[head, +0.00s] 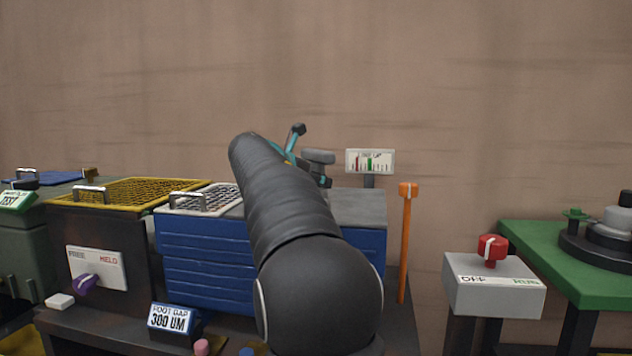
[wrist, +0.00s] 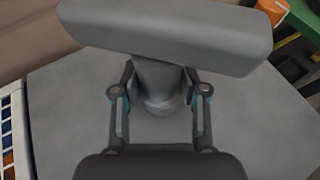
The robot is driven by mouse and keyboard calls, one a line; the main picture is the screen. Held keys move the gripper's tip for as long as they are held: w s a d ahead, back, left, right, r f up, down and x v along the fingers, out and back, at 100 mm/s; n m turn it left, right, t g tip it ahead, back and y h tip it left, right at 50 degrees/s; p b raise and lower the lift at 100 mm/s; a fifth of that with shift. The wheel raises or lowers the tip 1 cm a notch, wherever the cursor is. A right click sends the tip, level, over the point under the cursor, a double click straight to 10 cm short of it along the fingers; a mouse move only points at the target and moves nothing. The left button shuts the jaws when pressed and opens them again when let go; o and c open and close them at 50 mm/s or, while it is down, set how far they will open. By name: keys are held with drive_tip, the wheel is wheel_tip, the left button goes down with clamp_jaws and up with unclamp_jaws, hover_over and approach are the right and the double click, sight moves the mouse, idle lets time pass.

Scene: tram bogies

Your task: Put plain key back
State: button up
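A plain grey key (wrist: 165,35) with a wide bar-shaped head fills the top of the wrist view. Its thick neck runs down to a rounded lower part over a grey top surface. I cannot tell whether it rests on that surface or is seated in it. My gripper (wrist: 159,69) has one finger on each side of the neck, just under the head, and looks closed on it. In the head view the grey key head (head: 318,157) shows beyond my arm, above the blue cabinet (head: 205,262). My arm hides most of the gripper there.
An orange key (head: 404,240) stands right of the cabinet. A small gauge sign (head: 370,161) is behind. A grey box (head: 494,290) with a red knob and a green table (head: 540,250) are at right. Yellow mesh (head: 140,190) and a white basket (head: 212,198) lie left.

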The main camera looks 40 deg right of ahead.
drive_tip(key=shift+o, duration=1.1)
drive_tip(key=shift+r, duration=0.1)
drive_tip(key=v, duration=1)
drive_tip(key=shift+a+p, duration=0.35)
drive_tip(key=shift+a, duration=0.1)
drive_tip(key=shift+s+a+r, duration=0.25)
drive_tip(key=shift+a+r, duration=0.05)
drive_tip(key=shift+a, duration=0.25)
